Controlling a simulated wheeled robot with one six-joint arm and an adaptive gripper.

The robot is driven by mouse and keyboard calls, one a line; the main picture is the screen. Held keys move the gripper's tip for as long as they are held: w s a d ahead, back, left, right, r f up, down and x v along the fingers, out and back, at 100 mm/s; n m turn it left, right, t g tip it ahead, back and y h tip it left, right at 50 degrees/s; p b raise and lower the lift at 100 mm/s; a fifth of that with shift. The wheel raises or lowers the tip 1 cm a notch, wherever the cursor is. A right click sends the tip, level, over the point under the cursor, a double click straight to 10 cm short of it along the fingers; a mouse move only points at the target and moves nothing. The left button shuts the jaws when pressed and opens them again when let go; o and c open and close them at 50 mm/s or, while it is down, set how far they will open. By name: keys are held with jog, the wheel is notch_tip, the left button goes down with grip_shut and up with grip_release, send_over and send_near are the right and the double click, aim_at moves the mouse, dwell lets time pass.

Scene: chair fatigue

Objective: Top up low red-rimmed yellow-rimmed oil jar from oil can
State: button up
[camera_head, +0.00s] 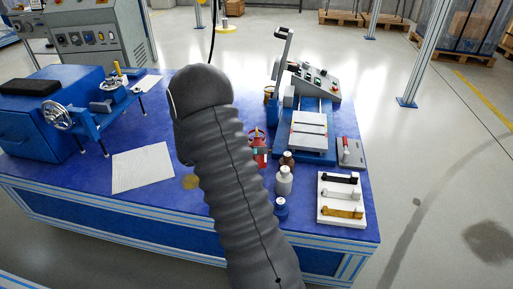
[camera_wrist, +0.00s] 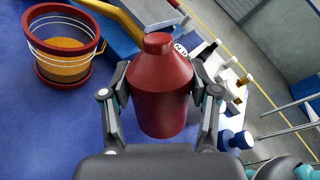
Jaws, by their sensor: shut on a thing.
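My gripper (camera_wrist: 160,75) is shut on a red oil can (camera_wrist: 160,100) with a narrow neck and round cap, one finger on each side, in the wrist view. A yellow spout-like bar (camera_wrist: 118,18) runs behind the can; I cannot tell whether it belongs to it. A red-rimmed jar (camera_wrist: 64,20) stands at the upper left, apart from the can, with amber oil low inside and pale rings around its wall. No yellow rim is clear. In the head view the red can (camera_head: 258,146) shows partly beside my arm, which hides most of my gripper.
A blue press (camera_head: 308,130) stands behind.

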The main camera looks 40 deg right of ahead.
jog(key=shift+r+n+g+y, duration=0.3)
jog(key=shift+r+n+y, duration=0.1)
jog(key=shift+r+n, duration=0.4)
dwell(3.6)
jog(key=f+m+b, duration=0.1)
jog(key=b, duration=0.2)
jog(key=shift+f+h, duration=0.3)
jog(key=shift+f, duration=0.05)
jog(key=m+b, duration=0.1)
jog(key=b, duration=0.1)
jog(key=f+m+h+b, duration=0.1)
jog(key=b, duration=0.1)
jog(key=f+b, duration=0.1)
jog(key=b, duration=0.1)
jog(key=shift+w+d+f+m+t, duration=0.15)
jog(key=shift+w+f+m+t, duration=0.1)
jog(key=shift+m+t, duration=0.15)
jog(key=shift+r+h, duration=0.1)
jog(key=shift+h, duration=0.2)
jog(key=shift+r, duration=0.15)
jog(key=shift+w+d+r+m+h, duration=0.2)
jog(key=shift+r+m, duration=0.35)
jog(key=shift+r, duration=0.15)
jog(key=shift+w+d+r+m+h, duration=0.15)
jog(key=shift+w+r+m+h, duration=0.05)
jog(key=shift+r+m, duration=0.45)
jog(key=shift+r+p, duration=0.15)
jog(key=shift+p, duration=0.15)
